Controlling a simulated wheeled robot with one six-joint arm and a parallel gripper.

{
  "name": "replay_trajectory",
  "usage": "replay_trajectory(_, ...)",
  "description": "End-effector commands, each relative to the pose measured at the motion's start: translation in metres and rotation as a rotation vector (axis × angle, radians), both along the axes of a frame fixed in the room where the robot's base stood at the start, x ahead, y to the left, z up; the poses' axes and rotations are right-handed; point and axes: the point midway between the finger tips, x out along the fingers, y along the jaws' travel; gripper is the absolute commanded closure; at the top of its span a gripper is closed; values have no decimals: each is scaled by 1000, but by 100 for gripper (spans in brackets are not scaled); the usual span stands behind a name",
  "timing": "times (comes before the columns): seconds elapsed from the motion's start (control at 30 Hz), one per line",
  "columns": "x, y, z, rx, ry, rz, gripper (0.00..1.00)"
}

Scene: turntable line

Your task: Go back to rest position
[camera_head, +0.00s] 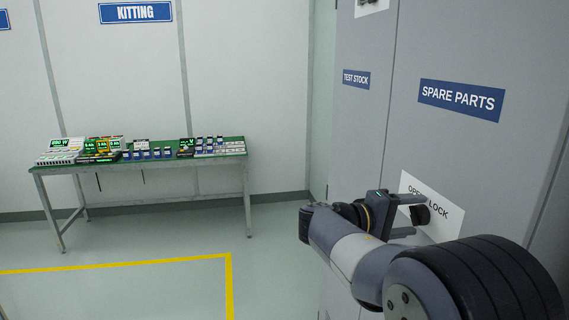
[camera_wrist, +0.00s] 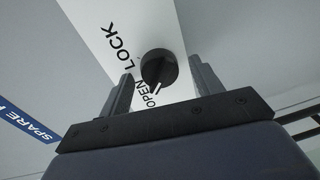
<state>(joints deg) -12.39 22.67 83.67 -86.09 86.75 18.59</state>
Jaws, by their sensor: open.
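My gripper (camera_head: 410,216) is at the grey cabinet door on the right of the head view. In the wrist view my gripper (camera_wrist: 162,90) is open, with one finger on each side of a round black knob (camera_wrist: 157,68). The knob also shows in the head view (camera_head: 420,215), partly behind the gripper. The knob sits on a white plate (camera_head: 437,199) marked OPEN and LOCK. A white mark on the knob points toward the word OPEN in the wrist view. Whether the fingers touch the knob cannot be told.
The grey cabinet (camera_head: 412,130) bears SPARE PARTS (camera_head: 461,99) and TEST STOCK (camera_head: 356,79) labels. A green table (camera_head: 210,157) with batteries and devices stands at the back left under a KITTING sign (camera_head: 135,12). Floor with a yellow line (camera_head: 110,266) is clear.

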Motion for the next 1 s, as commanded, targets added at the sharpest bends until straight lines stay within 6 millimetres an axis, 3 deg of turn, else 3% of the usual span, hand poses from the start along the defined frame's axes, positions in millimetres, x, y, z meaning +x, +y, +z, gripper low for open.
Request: replay_trajectory(1.0,-2,0,-2,173,-887,0,38)
